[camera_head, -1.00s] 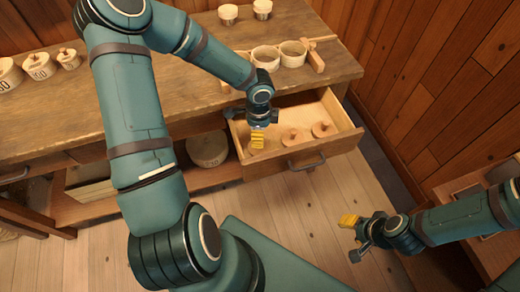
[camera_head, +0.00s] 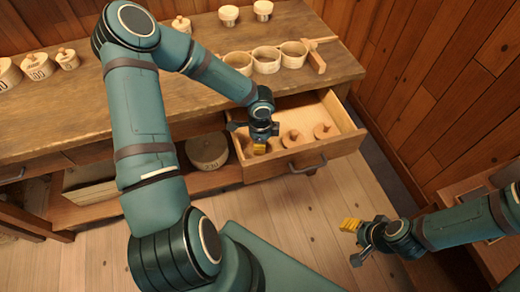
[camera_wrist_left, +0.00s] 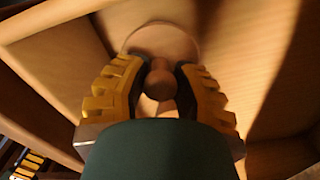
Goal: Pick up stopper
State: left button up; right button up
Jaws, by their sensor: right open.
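Round wooden stoppers with knobs lie in the open drawer (camera_head: 345,127). Two show clearly in the head view, a middle stopper (camera_head: 293,139) and a right stopper (camera_head: 325,131). A third, at the drawer's left end, is mostly hidden by my left gripper (camera_head: 259,149). In the left wrist view this stopper's disc (camera_wrist_left: 163,40) and knob (camera_wrist_left: 160,82) show, and the knob sits between the yellow fingers of my left gripper (camera_wrist_left: 159,72). I cannot tell whether the fingers grip it. My right gripper (camera_head: 352,236) is open and empty, above the floor at lower right.
Several pale open cups (camera_head: 266,60) stand on the workbench (camera_head: 130,95) above the drawer, next to a wooden tool (camera_head: 315,60). Numbered lidded pots (camera_head: 38,66) stand at the left. Floor in front is clear.

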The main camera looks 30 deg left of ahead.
pick_arm(q)
grip_shut()
